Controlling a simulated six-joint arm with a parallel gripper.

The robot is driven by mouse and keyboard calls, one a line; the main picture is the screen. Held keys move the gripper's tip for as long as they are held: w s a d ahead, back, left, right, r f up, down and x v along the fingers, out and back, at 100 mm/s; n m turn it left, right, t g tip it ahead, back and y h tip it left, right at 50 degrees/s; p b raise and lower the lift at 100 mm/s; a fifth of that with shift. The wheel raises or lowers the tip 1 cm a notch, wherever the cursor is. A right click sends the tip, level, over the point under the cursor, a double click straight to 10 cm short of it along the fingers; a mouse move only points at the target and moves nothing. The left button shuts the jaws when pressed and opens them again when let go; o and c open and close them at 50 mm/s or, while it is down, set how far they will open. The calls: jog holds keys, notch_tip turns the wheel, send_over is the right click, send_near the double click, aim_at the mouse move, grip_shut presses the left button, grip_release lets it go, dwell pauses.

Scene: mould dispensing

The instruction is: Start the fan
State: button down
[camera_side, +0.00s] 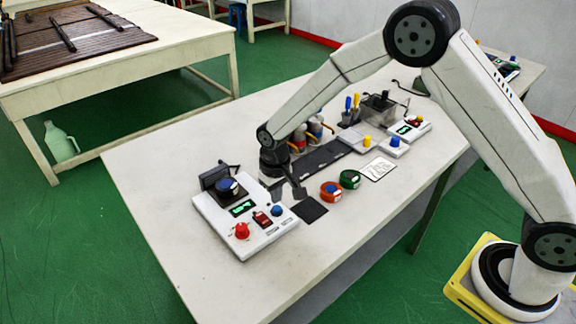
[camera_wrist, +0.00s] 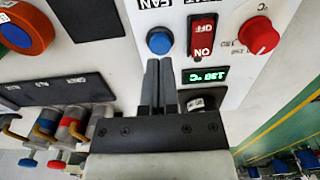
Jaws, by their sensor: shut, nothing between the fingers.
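The white control box (camera_side: 206,210) sits near the left end of the table. Its round blue button (camera_side: 277,210) shows in the wrist view (camera_wrist: 160,40), beside upside-down lettering that reads FAN. A red rocker switch (camera_wrist: 202,36) marked ON and OFF, a red knob (camera_wrist: 258,36) and a green lit display (camera_wrist: 205,76) are on the same panel. My gripper (camera_side: 300,194) is over the table near the box's right end. In the wrist view its dark fingers (camera_wrist: 160,62) are together and empty, with the tips just below the button in the picture. I cannot tell whether they touch it.
A dark square pad (camera_side: 309,209), an orange roll (camera_side: 331,191) and a green roll (camera_side: 350,179) lie to the right. Several bottles stand behind my gripper.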

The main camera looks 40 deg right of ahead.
aim_at(281, 208)
jog(key=shift+f, duration=1.3)
dwell(0.9)
jog(key=shift+r, duration=0.1)
notch_tip(281, 208, up, 11)
jog(key=shift+r, duration=0.2)
dwell(1.6)
dwell(0.6)
jog(key=s+d+t, duration=0.1)
jog(key=s+d, duration=0.4)
jog(key=s, duration=0.4)
jog(key=s+d+t, duration=0.1)
jog(key=s+d, duration=0.4)
jog(key=s, duration=0.5)
jog(key=shift+s+d+r+t, duration=0.3)
jog(key=shift+d+r, duration=0.05)
jog(key=shift+r, duration=0.05)
